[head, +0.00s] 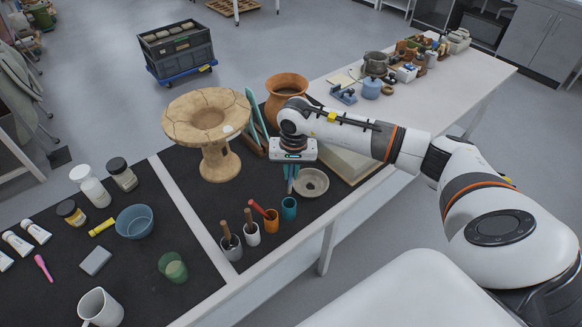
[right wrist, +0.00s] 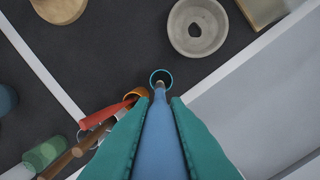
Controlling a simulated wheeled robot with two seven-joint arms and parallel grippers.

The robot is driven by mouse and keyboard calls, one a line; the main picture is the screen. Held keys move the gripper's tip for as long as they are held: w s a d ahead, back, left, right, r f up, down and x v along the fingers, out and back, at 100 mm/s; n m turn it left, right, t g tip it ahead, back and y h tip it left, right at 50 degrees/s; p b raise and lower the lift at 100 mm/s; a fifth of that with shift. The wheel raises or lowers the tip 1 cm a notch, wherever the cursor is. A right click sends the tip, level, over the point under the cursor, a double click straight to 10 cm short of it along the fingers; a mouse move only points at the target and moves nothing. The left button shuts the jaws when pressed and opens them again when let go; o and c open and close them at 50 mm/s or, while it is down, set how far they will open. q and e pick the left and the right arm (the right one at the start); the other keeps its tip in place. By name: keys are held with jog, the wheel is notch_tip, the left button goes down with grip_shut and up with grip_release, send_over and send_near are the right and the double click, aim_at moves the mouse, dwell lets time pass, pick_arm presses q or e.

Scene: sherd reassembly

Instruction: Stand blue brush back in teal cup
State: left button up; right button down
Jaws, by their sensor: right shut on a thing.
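My right gripper (head: 290,190) points down just above the teal cup (head: 289,209), near the table's front edge. In the right wrist view the teal fingers are shut on the blue brush (right wrist: 162,140), which runs away from the camera. The brush's far end overlaps the mouth of the teal cup (right wrist: 161,73); I cannot tell whether it is inside the rim or still above it. The cup stands upright. In the head view the brush is mostly hidden by the gripper. My left gripper is not in view.
Beside the teal cup stand an orange cup (head: 271,222) with a red-handled tool, a white cup (head: 251,236) and a grey cup (head: 231,248) with brown-handled tools. A grey ring-shaped dish (head: 312,183) lies close behind. A clay stand (head: 220,160) and clay pot (head: 285,88) are farther back.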

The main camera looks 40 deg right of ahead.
aim_at(291, 182)
jog(key=shift+f+b, duration=0.75)
jog(key=shift+f, duration=1)
jog(key=shift+f+b, duration=0.35)
jog(key=shift+f, duration=0.1)
notch_tip(291, 182, down, 6)
jog(key=b, duration=0.6)
jog(key=shift+f, duration=0.15)
jog(key=c, duration=1.3)
grip_release()
jog(key=shift+c, duration=0.2)
jog(key=r, duration=0.4)
jog(key=r+b, duration=0.1)
jog(key=r, duration=0.3)
jog(key=s+r+b, duration=0.1)
jog(key=r, duration=0.3)
jog(key=shift+a, duration=0.1)
